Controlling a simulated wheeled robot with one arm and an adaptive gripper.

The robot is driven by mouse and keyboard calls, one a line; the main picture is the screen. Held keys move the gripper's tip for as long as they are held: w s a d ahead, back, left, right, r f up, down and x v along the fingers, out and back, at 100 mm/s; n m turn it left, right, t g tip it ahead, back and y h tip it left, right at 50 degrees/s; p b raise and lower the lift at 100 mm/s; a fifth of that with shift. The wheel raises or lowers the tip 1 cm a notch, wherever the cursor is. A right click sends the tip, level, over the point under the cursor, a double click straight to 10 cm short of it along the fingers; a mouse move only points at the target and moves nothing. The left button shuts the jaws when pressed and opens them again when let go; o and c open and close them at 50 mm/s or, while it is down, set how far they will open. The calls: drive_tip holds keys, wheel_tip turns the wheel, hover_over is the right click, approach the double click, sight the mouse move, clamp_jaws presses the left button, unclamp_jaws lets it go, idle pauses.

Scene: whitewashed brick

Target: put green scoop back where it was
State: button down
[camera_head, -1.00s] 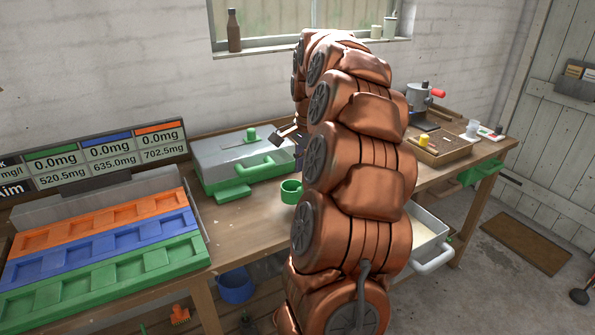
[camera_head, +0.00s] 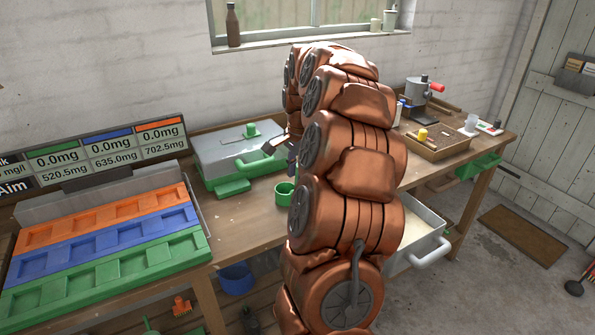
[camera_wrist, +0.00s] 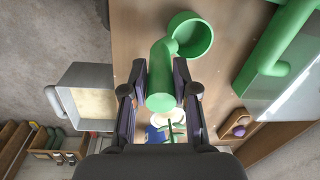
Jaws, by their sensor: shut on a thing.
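The green scoop shows in the wrist view with its round handle (camera_wrist: 161,82) between the two dark fingers of my gripper (camera_wrist: 160,72). My gripper is shut on this handle. The scoop's round cup (camera_wrist: 190,36) sticks out beyond the fingertips, over the brown bench top. In the head view the cup (camera_head: 285,194) shows just left of my copper arm, near the front of the bench. The handle and most of my gripper are hidden there behind the arm. I cannot tell how high the scoop is above the bench.
A grey and green box (camera_head: 225,156) stands left of the scoop. A tray with orange, blue and green rows (camera_head: 100,240) lies further left. An open drawer (camera_head: 425,236) with pale contents juts out at right; it also shows in the wrist view (camera_wrist: 92,103). Small items crowd the right end.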

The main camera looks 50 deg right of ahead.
drive_tip(key=shift+f, duration=0.15)
drive_tip(key=c, duration=0.9)
unclamp_jaws()
drive_tip(key=shift+s+a+r+b, duration=0.15)
drive_tip(key=shift+r+b, duration=0.25)
drive_tip(key=shift+r, duration=1.65)
drive_tip(key=shift+s+d+r+b, duration=0.1)
drive_tip(key=shift+s+r+b, duration=0.2)
drive_tip(key=shift+r, duration=1.75)
drive_tip(key=shift+s+a+r+b, duration=0.1)
drive_tip(key=shift+r+b, duration=0.35)
drive_tip(key=shift+r, duration=1.6)
